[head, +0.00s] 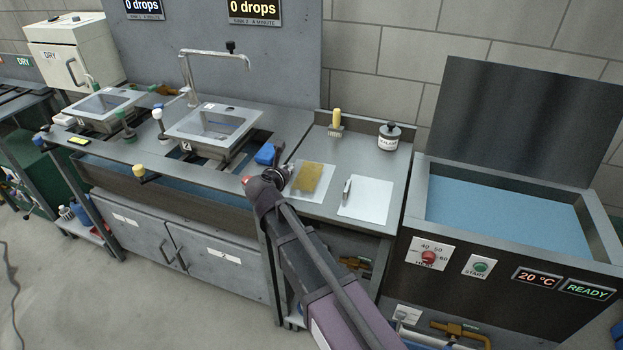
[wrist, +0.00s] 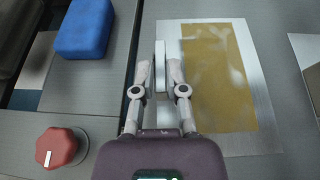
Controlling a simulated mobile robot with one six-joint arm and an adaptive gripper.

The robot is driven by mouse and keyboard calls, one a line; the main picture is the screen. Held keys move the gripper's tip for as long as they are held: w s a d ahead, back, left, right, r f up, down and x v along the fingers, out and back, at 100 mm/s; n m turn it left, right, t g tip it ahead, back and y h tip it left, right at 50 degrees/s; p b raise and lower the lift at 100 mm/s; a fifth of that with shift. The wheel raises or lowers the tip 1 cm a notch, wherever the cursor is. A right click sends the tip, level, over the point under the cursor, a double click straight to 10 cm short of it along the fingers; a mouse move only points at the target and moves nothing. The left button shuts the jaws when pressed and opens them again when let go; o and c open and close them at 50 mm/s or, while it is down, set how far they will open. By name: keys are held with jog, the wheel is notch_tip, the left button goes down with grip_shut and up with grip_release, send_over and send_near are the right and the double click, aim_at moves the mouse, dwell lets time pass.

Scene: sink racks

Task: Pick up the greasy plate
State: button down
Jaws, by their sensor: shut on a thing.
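The greasy plate (head: 311,178) is a flat pale metal plate with a brown-yellow film over much of its face. It lies on the grey counter right of sink 2. In the wrist view the plate (wrist: 230,140) fills the middle right. My gripper (head: 279,178) is at its left edge. In the wrist view the fingers (wrist: 160,68) are shut on a narrow upright grey bar at that edge, which looks like part of the plate. The film stays outside the fingers. I cannot see the plate's underside or any gap beneath it.
A second pale plate (head: 366,202) with a small tool on it lies to the right. A blue sponge (wrist: 85,28) is at the left, near a red knob (wrist: 61,148). A yellow-handled brush (head: 336,124) and a bottle (head: 389,138) stand behind. A tank with blue liquid (head: 500,208) is at far right.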

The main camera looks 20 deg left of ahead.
jog(key=shift+r, duration=0.1)
dwell(0.3)
notch_tip(320, 180, up, 4)
jog(key=p, duration=0.3)
jog(key=shift+f+p, duration=0.25)
jog(key=shift+p, duration=0.1)
jog(key=s+d+r+p, duration=0.1)
jog(key=s+d, duration=0.2)
jog(key=s, duration=1.2)
jog(key=shift+s+r, duration=0.15)
jog(key=shift+s, duration=0.2)
